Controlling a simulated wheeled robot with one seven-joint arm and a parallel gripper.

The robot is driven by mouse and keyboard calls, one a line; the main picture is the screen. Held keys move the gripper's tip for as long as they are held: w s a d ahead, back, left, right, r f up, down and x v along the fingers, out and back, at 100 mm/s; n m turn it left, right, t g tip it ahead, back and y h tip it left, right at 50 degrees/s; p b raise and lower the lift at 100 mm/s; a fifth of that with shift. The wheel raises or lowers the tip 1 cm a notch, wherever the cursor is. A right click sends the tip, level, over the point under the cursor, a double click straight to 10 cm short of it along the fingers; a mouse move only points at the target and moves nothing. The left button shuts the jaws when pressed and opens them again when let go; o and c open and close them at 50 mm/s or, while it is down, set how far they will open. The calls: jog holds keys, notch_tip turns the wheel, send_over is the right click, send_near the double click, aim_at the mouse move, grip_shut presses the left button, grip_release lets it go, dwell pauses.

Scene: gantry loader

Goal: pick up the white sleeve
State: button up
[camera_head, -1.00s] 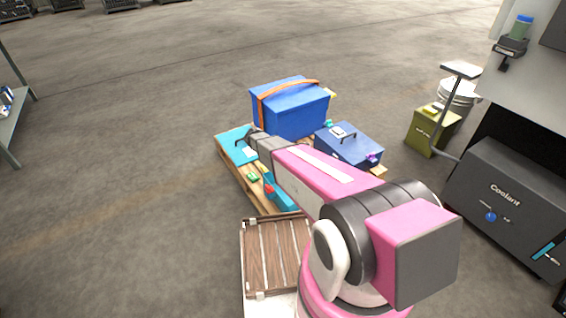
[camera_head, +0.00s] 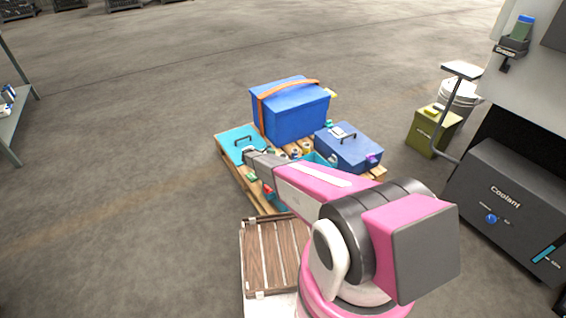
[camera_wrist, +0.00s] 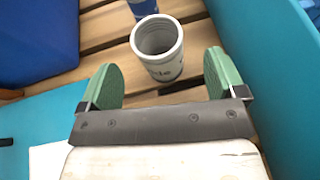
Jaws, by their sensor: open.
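The white sleeve (camera_wrist: 162,62) is a hollow, round, off-white cylinder with dark lettering on its side. In the wrist view it stands upright on wooden slats, its open end facing the camera. My gripper (camera_wrist: 163,80) is open, with one green pad to the left and one to the right. The sleeve appears centred between the pads and slightly beyond them, with gaps on both sides. In the head view my gripper (camera_head: 249,154) is over the pallet, and I cannot make out the sleeve there.
The pallet (camera_head: 229,165) carries a large blue box (camera_head: 297,113), a blue toolbox (camera_head: 352,150) and a turquoise case (camera_head: 236,138). In the wrist view a turquoise wall (camera_wrist: 275,65) rises close on the right. A small blue object (camera_wrist: 142,8) is just behind the sleeve.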

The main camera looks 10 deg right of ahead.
jog(key=shift+f+x, duration=0.15)
jog(key=shift+x, duration=1.3)
jog(key=shift+f+x, duration=0.1)
jog(key=shift+x, duration=1.35)
jog(key=shift+a, duration=0.1)
jog(key=c, duration=1.3)
